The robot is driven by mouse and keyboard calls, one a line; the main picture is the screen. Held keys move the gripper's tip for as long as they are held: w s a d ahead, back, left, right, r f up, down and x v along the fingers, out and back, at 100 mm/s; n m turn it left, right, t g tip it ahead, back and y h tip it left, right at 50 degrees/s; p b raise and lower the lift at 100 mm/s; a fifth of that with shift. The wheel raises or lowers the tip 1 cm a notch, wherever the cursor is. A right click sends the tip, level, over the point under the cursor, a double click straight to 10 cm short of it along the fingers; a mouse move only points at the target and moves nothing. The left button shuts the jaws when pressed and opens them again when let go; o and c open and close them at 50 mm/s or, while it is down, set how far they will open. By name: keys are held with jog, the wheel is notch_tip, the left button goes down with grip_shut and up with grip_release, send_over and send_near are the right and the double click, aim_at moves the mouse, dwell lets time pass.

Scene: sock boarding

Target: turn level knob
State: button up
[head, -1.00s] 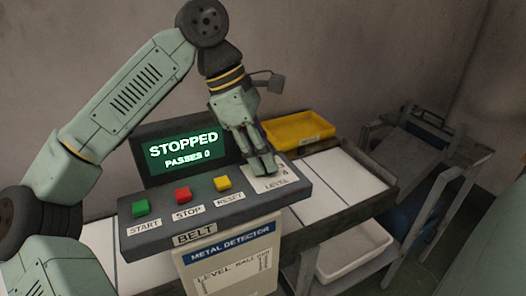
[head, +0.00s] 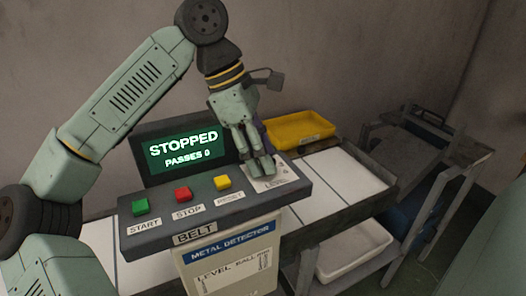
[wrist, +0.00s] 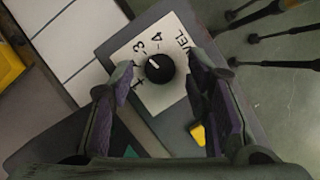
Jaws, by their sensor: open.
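The level knob (wrist: 160,68) is round and black with a white pointer line, on a white dial plate (wrist: 150,98) marked with numbers, 3 and 4 among them. In the wrist view the pointer aims up and left, near the 3. My gripper (wrist: 160,95) is open, with one finger on each side of the knob and clear gaps. In the head view my gripper (head: 262,168) is over the LEVEL plate at the right end of the control panel (head: 290,205) and hides the knob. The screen (head: 183,148) reads STOPPED, PASSES 0.
Green (head: 140,207), red (head: 183,194) and yellow (head: 222,183) buttons line the panel left of my gripper. A yellow tray (head: 297,127) stands behind it. A white conveyor (head: 345,175) runs to the right, with a white bin (head: 352,250) below.

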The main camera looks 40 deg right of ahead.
jog(key=v, duration=1.1)
jog(key=shift+a+r, duration=0.2)
jog(key=shift+r, duration=0.15)
